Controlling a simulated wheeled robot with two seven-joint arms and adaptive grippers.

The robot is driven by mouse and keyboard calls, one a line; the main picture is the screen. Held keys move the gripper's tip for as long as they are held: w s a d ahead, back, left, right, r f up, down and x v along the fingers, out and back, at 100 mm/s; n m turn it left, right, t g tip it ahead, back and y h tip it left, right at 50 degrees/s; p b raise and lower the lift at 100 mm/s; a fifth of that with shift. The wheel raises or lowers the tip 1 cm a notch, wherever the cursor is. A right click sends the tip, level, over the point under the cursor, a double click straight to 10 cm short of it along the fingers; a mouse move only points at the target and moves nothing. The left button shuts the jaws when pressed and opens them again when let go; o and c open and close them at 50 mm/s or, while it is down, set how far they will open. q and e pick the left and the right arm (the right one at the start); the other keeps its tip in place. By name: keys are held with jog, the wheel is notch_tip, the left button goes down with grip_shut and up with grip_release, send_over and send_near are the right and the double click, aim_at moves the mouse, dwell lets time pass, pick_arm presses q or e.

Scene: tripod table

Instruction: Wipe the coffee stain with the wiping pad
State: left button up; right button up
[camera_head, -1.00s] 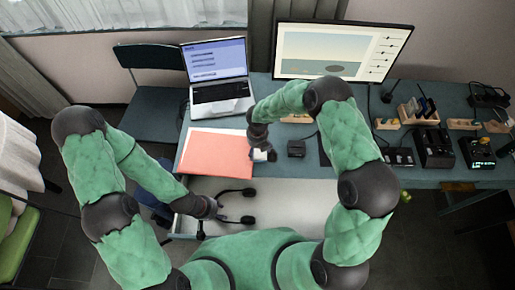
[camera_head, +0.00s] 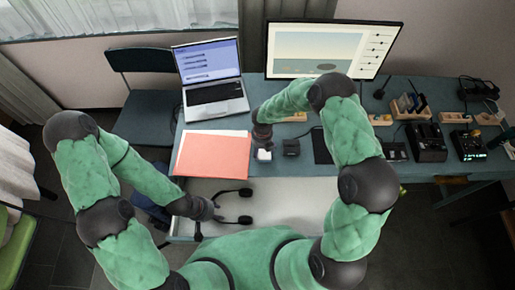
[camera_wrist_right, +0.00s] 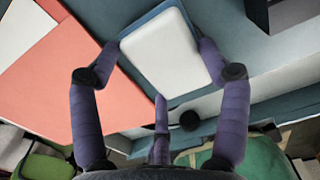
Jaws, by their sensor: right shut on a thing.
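The wiping pad (camera_wrist_right: 165,52) has a white top with a blue border in the right wrist view. It lies between the fingers of my right gripper (camera_wrist_right: 160,62), which is shut on it. In the head view the white pad (camera_head: 264,155) shows at the tip of my right gripper (camera_head: 262,146), over the desk just right of the red folder. I see no coffee stain in either view; whether it is under the pad or the arm I cannot tell. My left gripper (camera_head: 236,207) is open and empty, over the pale drawer at the desk's front.
An open pale drawer (camera_head: 290,205) sticks out at the front.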

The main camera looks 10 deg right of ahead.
aim_at(252, 151)
jog(key=shift+s+d+f+p, duration=0.1)
jog(key=shift+s+d+p, duration=0.1)
jog(key=shift+d, duration=0.7)
jog(key=shift+s+d+p, duration=0.1)
jog(key=shift+s+d, duration=0.1)
jog(key=shift+d, duration=0.65)
jog(key=shift+d+f, duration=0.15)
jog(key=shift+w+a+f, duration=0.1)
jog(key=shift+w+a, duration=0.1)
jog(key=shift+a, duration=0.7)
jog(key=shift+w+a+f, duration=0.1)
jog(key=shift+w+a, duration=0.05)
jog(key=shift+a, duration=0.75)
jog(key=shift+w+a+r+b, duration=0.1)
jog(key=shift+w+a+b, duration=0.1)
jog(key=shift+a, duration=0.8)
jog(key=shift+w+a+b, duration=0.1)
jog(key=shift+w+a, duration=0.1)
jog(key=shift+a, duration=0.8)
jog(key=shift+f, duration=0.2)
jog(key=shift+s+d, duration=0.1)
